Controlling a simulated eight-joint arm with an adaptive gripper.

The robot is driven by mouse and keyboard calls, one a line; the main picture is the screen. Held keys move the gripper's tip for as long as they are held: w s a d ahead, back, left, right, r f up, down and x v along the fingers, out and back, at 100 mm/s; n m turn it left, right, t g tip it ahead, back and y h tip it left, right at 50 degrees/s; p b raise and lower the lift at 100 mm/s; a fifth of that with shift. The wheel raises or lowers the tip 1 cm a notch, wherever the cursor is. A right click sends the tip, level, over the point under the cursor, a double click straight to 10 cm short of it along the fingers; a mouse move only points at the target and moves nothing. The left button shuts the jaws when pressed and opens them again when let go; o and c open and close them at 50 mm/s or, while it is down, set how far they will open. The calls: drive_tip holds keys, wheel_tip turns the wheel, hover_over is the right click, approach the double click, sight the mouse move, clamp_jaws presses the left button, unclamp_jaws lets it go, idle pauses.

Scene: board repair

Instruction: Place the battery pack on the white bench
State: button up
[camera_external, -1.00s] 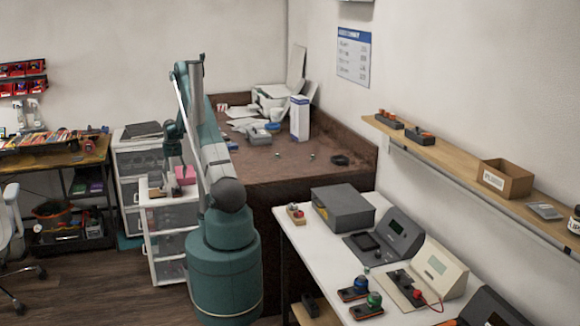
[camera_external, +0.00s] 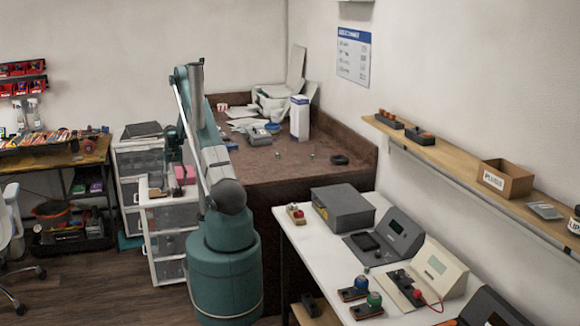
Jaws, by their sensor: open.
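The white bench (camera_external: 315,258) stands at the right front, with devices along it. I cannot make out for certain which thing is the battery pack. A pink block (camera_external: 185,174) and small dark items (camera_external: 156,192) lie on top of the white drawer unit (camera_external: 175,218) left of my arm. My gripper (camera_external: 171,182) hangs low over that drawer top, close to the pink block. It is open; its fingers are small, dark and partly hidden by my arm, and I cannot tell whether they touch anything.
A grey box (camera_external: 342,208) and a small red-knobbed part (camera_external: 296,214) take up the bench's far end. Grey and cream testers (camera_external: 440,271) stand along its right side. The brown workbench (camera_external: 290,170) lies behind.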

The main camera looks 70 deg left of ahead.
sight(176, 187)
drive_tip(key=shift+f+b, duration=0.55)
drive_tip(key=shift+f, duration=1.75)
drive_tip(key=c, duration=1.3)
drive_tip(key=shift+r, duration=0.15)
wheel_tip(176, 187, up, 10)
drive_tip(key=shift+f+p, duration=0.1)
drive_tip(key=shift+p, duration=0.9)
